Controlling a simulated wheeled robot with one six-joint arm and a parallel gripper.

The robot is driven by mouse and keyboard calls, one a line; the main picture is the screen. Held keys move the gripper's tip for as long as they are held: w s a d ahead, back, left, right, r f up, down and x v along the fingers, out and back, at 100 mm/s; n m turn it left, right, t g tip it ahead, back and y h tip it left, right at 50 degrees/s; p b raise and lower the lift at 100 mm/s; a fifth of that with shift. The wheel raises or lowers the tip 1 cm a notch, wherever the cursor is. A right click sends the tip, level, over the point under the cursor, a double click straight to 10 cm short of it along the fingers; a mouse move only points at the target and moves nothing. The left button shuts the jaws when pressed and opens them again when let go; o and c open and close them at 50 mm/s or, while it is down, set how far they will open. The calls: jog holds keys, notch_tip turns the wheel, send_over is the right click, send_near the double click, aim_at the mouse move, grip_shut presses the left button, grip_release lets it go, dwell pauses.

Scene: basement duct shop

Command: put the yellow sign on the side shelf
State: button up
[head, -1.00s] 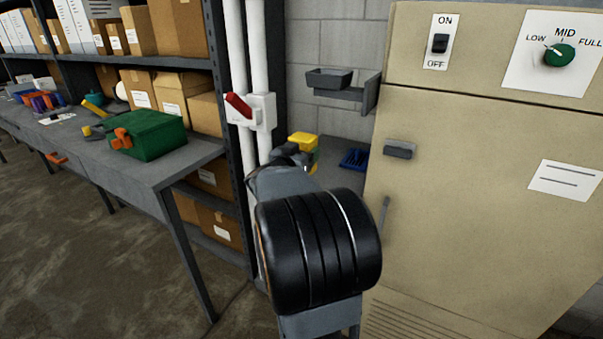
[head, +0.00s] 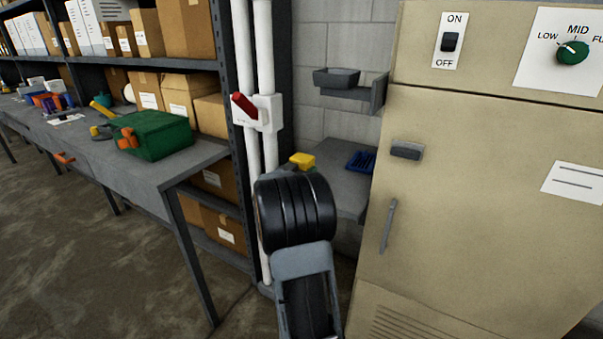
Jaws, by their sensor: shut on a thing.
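The yellow sign (head: 302,160) shows as a small yellow patch just beyond my arm's dark wrist, at the near left part of the side shelf (head: 349,193). My gripper (head: 287,167) is mostly hidden behind that wrist and is shut on the sign. The sign's lower part is hidden, so I cannot tell whether it touches the shelf. The side shelf is a grey surface against the block wall, left of the beige cabinet.
A blue tray (head: 361,161) lies on the side shelf near the cabinet (head: 470,210). A grey bin (head: 336,77) sits on a bracket above. White pipes (head: 264,190) with a red-handled switch (head: 244,105) stand at left. A green toolbox (head: 155,135) is on the bench.

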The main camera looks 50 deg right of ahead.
jog(key=shift+f, duration=0.2)
jog(key=shift+f, duration=0.15)
jog(key=o, duration=1)
jog(key=shift+c, duration=0.2)
